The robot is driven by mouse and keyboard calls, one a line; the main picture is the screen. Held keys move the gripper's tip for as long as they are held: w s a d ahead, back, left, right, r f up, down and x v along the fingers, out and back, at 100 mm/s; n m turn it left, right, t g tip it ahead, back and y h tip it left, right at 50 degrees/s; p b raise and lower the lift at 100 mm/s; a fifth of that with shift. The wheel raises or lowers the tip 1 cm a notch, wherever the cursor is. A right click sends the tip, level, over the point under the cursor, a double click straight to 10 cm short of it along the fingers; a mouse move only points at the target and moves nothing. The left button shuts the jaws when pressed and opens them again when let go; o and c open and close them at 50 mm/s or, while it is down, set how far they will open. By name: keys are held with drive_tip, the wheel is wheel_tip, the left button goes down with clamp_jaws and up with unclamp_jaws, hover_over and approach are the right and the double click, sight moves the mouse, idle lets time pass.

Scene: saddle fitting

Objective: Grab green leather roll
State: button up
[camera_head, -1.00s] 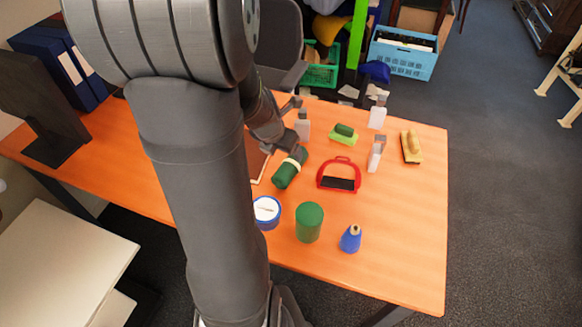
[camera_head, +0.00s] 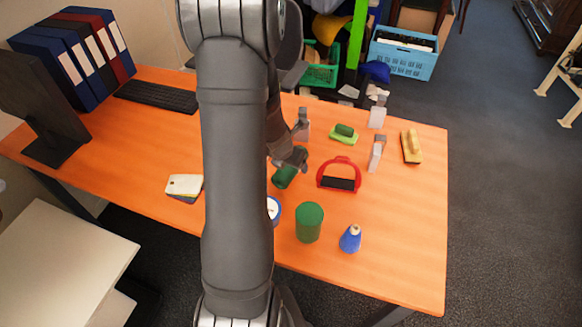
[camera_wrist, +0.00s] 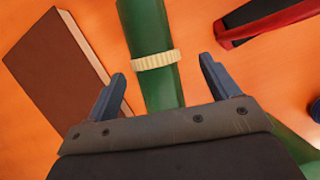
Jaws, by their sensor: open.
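The green leather roll (camera_head: 284,178) is a dark green cylinder lying on the orange table, partly hidden by my gripper in the head view. In the wrist view the roll (camera_wrist: 147,30) runs up the picture with a cream ribbed band (camera_wrist: 155,60) around it. My gripper (camera_wrist: 162,72) is open and empty, one finger on each side of the roll, with a gap at both sides. In the head view my gripper (camera_head: 290,158) is over the roll's far end. Its height above the roll is hard to tell.
A brown book (camera_wrist: 60,65) lies left of the roll in the wrist view. A red stirrup-like piece (camera_head: 339,174) is to its right. An upright green cylinder (camera_head: 309,222), a blue-rimmed tin (camera_head: 274,209) and a blue bottle (camera_head: 350,238) stand nearer. The table's right front is clear.

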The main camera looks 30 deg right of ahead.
drive_tip(key=shift+w+x, duration=0.15)
drive_tip(key=shift+x, duration=1.1)
drive_tip(key=shift+w+x, duration=0.15)
drive_tip(key=shift+x, duration=1.15)
drive_tip(key=shift+a, duration=0.1)
drive_tip(key=shift+r, duration=0.1)
drive_tip(key=c, duration=1.2)
drive_tip(key=shift+o, duration=0.2)
drive_tip(key=shift+r, duration=0.15)
